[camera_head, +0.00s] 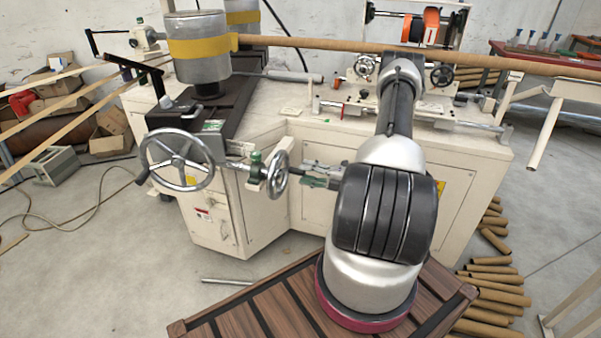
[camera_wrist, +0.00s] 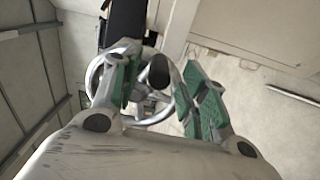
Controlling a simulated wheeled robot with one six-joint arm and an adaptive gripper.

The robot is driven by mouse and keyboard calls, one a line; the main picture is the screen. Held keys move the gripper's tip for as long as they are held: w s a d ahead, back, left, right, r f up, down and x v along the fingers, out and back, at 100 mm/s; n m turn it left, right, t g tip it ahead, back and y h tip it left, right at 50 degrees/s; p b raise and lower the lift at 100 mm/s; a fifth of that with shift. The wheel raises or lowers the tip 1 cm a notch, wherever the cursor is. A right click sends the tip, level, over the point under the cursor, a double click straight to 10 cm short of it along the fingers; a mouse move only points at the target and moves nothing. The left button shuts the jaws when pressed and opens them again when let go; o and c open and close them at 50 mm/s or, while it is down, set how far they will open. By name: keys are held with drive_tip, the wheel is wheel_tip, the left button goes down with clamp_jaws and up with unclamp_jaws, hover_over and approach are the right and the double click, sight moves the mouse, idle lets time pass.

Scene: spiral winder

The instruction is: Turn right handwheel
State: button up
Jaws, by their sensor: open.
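The right handwheel (camera_head: 278,174) is the smaller of two metal wheels on the front of the cream machine and stands upright. Its dark handle (camera_head: 298,172) sticks out toward my gripper (camera_head: 308,173). In the wrist view the wheel rim (camera_wrist: 94,74) shows behind my gripper (camera_wrist: 160,82). The black handle (camera_wrist: 158,72) lies between the green-padded fingers, with gaps visible on both sides. My gripper is open, close to the wheel. Whether any finger touches the handle cannot be told.
A larger handwheel (camera_head: 178,160) stands to the left of the right handwheel. The machine body (camera_head: 330,165) lies just behind my gripper. A slatted wooden platform (camera_head: 262,312) is below. Cardboard tubes (camera_head: 495,290) lie on the floor at right. The floor at left front is mostly clear.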

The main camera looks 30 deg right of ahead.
drive_tip(key=v, duration=0.8)
drive_tip(key=shift+s+d, duration=0.25)
drive_tip(key=shift+s, duration=0.1)
